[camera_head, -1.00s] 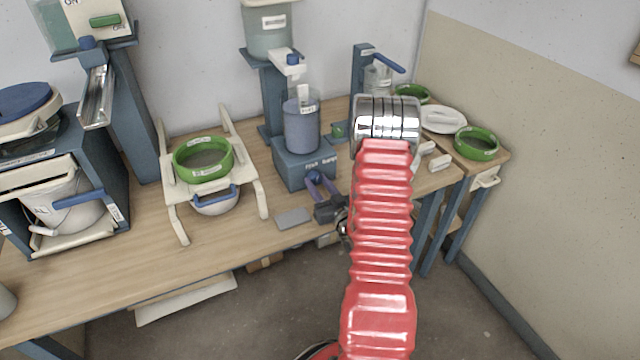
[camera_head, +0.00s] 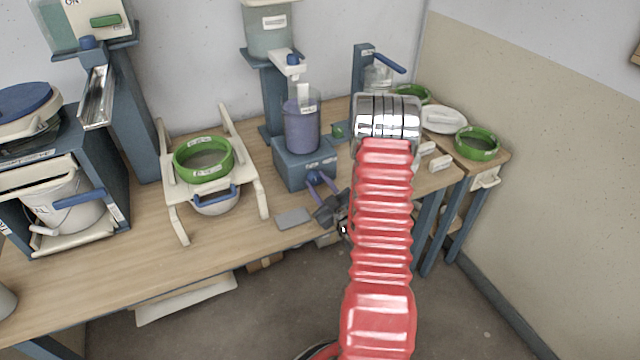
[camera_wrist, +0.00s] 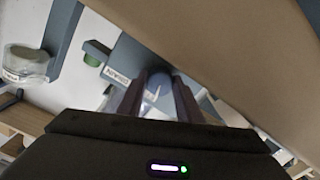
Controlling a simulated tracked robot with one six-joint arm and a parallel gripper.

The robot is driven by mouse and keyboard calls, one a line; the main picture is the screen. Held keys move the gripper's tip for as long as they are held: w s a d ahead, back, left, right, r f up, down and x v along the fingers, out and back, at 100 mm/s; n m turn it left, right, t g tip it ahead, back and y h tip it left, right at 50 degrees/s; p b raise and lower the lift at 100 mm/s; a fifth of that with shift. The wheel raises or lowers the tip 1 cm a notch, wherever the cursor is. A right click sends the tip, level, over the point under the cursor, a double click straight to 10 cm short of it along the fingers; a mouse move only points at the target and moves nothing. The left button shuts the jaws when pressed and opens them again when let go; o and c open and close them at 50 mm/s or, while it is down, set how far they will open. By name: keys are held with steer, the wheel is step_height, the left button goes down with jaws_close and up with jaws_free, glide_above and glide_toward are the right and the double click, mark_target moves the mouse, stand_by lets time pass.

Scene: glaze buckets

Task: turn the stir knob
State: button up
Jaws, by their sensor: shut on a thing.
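The stirring stand has a blue base (camera_head: 290,168) near the table's front edge. A clear jar with purple-blue contents (camera_head: 301,130) stands upright on it. My gripper (camera_head: 318,182) is at the front face of this base, its purple fingers reaching up to it. In the wrist view my gripper (camera_wrist: 158,98) has its fingers on either side of a rounded blue-grey stir knob (camera_wrist: 158,82) and is shut on it. In the head view the fingers mostly hide the knob.
A grey flat pad (camera_head: 293,218) lies left of my gripper. A cream rack (camera_head: 176,214) with a green ring (camera_head: 203,172) stands further left.

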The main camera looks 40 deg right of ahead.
stand_by(0.3)
steer(key=o, duration=1)
steer(key=shift+o, duration=0.2)
steer(key=v, duration=1.3)
steer(key=shift+s+a, duration=0.15)
steer(key=shift+s, duration=0.2)
